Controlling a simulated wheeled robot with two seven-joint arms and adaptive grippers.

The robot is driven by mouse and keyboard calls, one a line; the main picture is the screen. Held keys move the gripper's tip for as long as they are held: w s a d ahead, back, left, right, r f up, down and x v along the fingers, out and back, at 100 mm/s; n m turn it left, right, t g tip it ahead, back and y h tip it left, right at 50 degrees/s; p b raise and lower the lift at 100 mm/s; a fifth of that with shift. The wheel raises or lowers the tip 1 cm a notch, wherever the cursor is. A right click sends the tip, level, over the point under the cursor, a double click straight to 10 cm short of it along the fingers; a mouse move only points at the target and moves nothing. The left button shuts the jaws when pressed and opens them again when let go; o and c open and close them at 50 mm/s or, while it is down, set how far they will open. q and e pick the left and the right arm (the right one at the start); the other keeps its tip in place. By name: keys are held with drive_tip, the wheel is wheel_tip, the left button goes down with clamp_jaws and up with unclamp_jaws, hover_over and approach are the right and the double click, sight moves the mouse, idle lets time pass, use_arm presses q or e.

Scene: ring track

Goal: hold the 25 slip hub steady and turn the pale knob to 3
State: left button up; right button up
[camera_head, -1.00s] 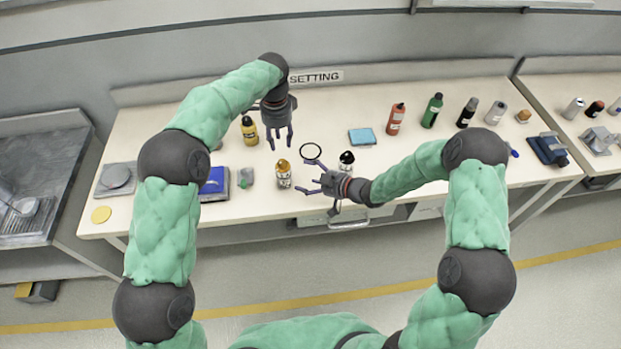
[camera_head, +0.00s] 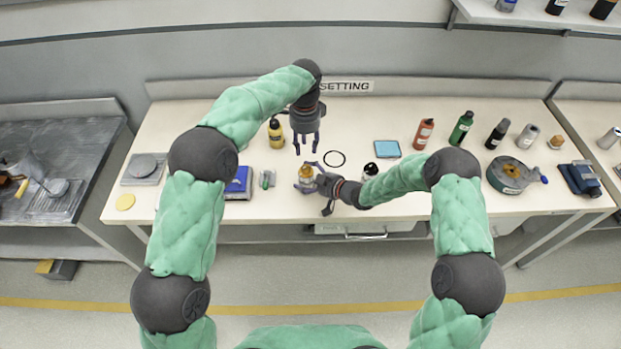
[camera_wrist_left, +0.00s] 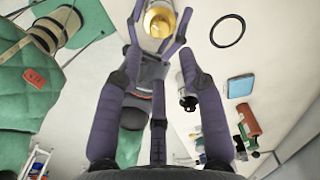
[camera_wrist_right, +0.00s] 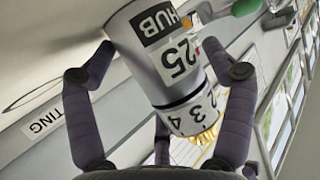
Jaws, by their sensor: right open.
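The 25 hub (camera_head: 306,173) is a silver-white cylinder with a gold top, upright near the front of the table. In the right wrist view the hub (camera_wrist_right: 160,45) shows its labels "HUB" and "25". The pale knob (camera_wrist_right: 193,113) is a white band with 2, 3 and 4 showing, beside a gold ridged end. My right gripper (camera_head: 306,183) is open with its fingers on both sides of the hub; contact cannot be told. My left gripper (camera_head: 306,146) is open and empty, pointing down, above and behind the hub. The gold top (camera_wrist_left: 159,20) shows in the left wrist view.
A black ring (camera_head: 334,158) and a blue pad (camera_head: 387,149) lie behind. Several bottles stand at back right.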

sight(306, 167)
use_arm(q)
drive_tip(key=shift+o, duration=0.3)
use_arm(e)
drive_tip(key=c, duration=1.1)
use_arm(q)
drive_tip(key=shift+o, duration=1.1)
wheel_tip(306, 167, up, 2)
drive_tip(key=shift+r+n, duration=0.1)
drive_tip(key=shift+n, duration=0.4)
wheel_tip(306, 167, down, 12)
drive_tip(key=shift+c, duration=0.3)
clamp_jaws()
